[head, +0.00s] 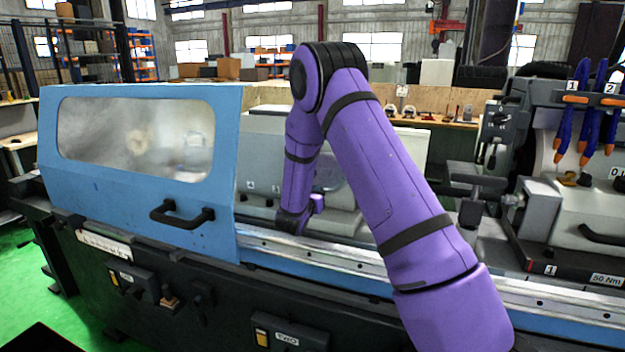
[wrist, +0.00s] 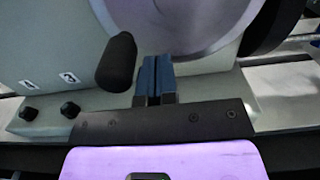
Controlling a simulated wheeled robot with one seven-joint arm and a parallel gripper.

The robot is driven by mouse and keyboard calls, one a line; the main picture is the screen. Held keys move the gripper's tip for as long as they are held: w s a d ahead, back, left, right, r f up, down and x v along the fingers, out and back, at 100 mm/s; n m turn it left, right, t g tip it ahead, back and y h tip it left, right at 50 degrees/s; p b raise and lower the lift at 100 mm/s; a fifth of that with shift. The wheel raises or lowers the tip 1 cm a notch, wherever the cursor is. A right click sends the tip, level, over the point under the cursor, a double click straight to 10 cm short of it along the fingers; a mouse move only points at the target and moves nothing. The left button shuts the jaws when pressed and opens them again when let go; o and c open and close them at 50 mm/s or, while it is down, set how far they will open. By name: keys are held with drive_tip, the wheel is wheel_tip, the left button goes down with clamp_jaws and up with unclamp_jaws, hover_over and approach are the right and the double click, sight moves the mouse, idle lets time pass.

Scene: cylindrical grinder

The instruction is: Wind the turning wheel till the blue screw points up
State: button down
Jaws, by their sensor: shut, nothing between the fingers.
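The turning wheel is a large pale grey disc (wrist: 185,22) at the top of the wrist view, cut off by the frame. Its black handle (wrist: 117,63) sticks out towards me at its left. My gripper (wrist: 155,60) has two blue fingers side by side, shut and empty. The fingertips are in front of the lower part of the wheel, right of the handle, with a small gap between them and the handle in the picture. I cannot see the blue screw in either view. In the head view my purple arm hides the gripper and most of the wheel.
A grey housing (wrist: 45,45) with labels and two black knobs (wrist: 70,110) is left of the wheel. The blue hood (head: 215,110) with a black handle (head: 182,214) stands left of my arm. Blue-and-orange tools (head: 590,110) hang at the right.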

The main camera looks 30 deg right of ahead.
drive_tip(key=w+v, duration=0.1)
drive_tip(key=v, duration=0.8)
drive_tip(key=shift+a+r, duration=0.4)
idle(0.4)
